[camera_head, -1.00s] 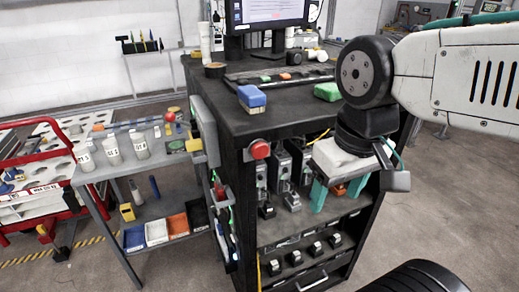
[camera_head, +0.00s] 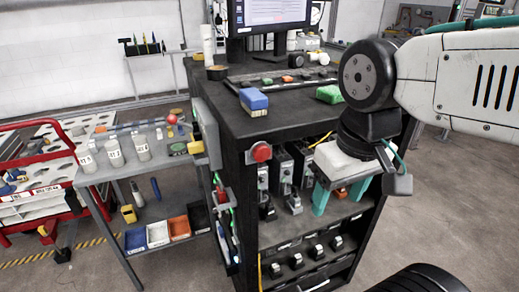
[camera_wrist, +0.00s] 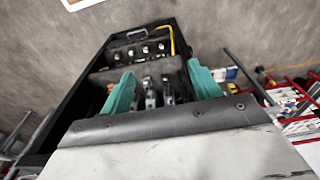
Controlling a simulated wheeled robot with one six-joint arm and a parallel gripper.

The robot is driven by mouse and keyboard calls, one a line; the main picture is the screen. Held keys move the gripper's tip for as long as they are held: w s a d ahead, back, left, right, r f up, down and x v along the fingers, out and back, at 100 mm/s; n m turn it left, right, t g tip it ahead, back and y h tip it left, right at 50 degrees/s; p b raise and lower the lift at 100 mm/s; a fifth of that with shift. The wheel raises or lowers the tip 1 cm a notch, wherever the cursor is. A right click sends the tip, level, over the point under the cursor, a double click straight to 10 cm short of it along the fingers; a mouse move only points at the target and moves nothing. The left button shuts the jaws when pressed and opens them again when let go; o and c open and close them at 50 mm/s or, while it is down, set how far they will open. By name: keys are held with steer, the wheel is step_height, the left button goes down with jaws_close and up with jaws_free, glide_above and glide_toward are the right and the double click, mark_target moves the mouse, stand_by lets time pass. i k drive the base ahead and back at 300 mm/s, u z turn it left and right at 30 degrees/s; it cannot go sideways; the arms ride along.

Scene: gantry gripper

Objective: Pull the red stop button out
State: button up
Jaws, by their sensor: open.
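My gripper (camera_head: 340,198) has teal fingers pointing down, right of the button and in front of the bench's upper shelf opening. The fingers are apart with nothing between them, and the gripper does not touch the button. In the wrist view, the two teal fingers (camera_wrist: 162,84) stand wide apart, with the shelves beyond them. I cannot make out the button in the wrist view.
Several grey devices (camera_head: 283,170) stand on the upper shelf behind my gripper. A blue-topped block (camera_head: 253,99) and a green block (camera_head: 329,94) lie on the benchtop. A grey side table (camera_head: 128,168) with bottles and bins stands left. Floor to the right is clear.

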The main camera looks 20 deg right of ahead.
mark_target(262, 152)
steer(key=z, duration=1.9)
steer(key=k, duration=1.1)
steer(key=u, duration=1.85)
